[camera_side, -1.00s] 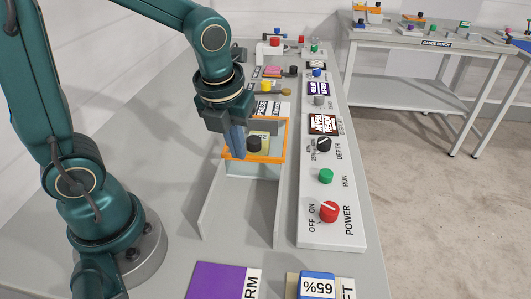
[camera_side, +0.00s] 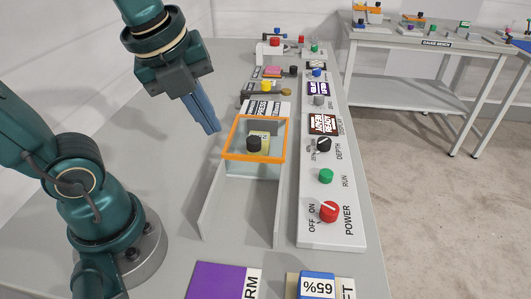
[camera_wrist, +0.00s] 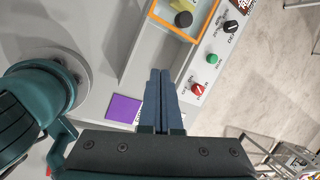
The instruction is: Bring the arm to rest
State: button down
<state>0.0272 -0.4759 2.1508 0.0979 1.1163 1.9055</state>
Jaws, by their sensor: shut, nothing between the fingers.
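My gripper (camera_side: 213,130) is shut and empty. In the side view it hangs in the air, up and to the left of the orange-framed clear box of the press (camera_side: 226,156). Its fingers slant down to the right. In the wrist view the closed fingers (camera_wrist: 160,76) lie side by side with nothing between them. Inside the orange frame stands a black knob-like piece (camera_side: 254,144) beside a yellowish block.
A white control panel (camera_side: 318,238) with a red POWER knob (camera_side: 329,212), green RUN button (camera_side: 326,176) and black DEPTH knob (camera_side: 323,144) runs along the right. A purple card (camera_side: 215,281) lies at the front. The bench left of the press is clear.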

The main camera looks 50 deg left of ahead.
jog(key=s+f+n, duration=0.1)
jog(key=n, duration=0.6)
jog(key=d+f+n+t, duration=0.1)
jog(key=n, duration=0.7)
jog(key=s+f+n+h, duration=0.1)
jog(key=n, duration=0.6)
jog(key=shift+s+d+t, duration=0.2)
jog(key=shift+s+t, duration=0.1)
